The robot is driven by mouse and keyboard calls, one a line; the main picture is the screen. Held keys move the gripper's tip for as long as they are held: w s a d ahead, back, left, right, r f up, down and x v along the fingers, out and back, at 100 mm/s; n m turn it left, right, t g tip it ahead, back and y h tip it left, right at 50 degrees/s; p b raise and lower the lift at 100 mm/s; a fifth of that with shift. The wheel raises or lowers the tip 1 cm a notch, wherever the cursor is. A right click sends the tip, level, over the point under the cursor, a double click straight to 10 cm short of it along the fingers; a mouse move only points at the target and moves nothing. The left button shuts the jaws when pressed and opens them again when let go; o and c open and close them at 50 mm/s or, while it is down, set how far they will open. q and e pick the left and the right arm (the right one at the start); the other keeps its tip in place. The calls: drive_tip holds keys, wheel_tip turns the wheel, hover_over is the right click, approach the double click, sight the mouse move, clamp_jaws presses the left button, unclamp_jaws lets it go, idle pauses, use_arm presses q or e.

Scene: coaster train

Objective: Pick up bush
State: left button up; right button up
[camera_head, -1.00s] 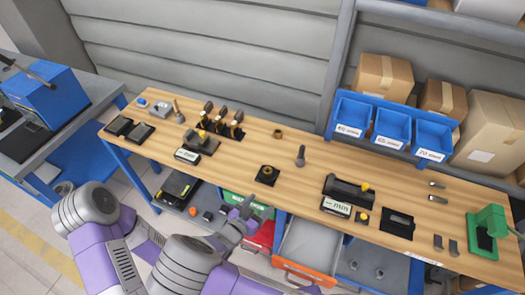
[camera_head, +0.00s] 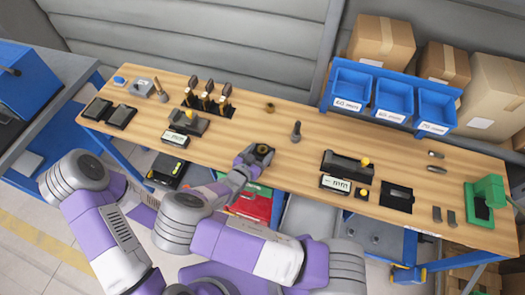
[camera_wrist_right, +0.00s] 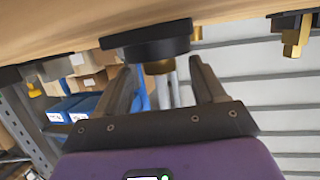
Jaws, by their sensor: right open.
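A black square holder (camera_head: 264,146) with a brass-coloured ring, which looks like the bush (camera_head: 263,150), sits near the front edge of the wooden bench. In the right wrist view the scene is upside down; the black holder (camera_wrist_right: 148,42) and the brass bush (camera_wrist_right: 158,67) show just past the fingertips. My right gripper (camera_head: 251,158) is at the holder's front side, partly covering it. Its fingers (camera_wrist_right: 166,80) are apart, with the bush between their lines of sight and nothing gripped. Whether they touch it cannot be told. My left gripper does not show.
A small brown ring (camera_head: 269,107) and a grey upright pin (camera_head: 296,131) stand behind the holder on the bench (camera_head: 228,143). Blue bins (camera_head: 391,98) are at the back right. A black fixture (camera_head: 346,164) is to the right. Bare wood surrounds the holder.

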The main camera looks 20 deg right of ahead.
drive_tip(key=shift+w, duration=0.15)
drive_tip(key=shift+c, duration=0.4)
drive_tip(key=c, duration=1.2)
drive_tip(key=shift+o, duration=0.2)
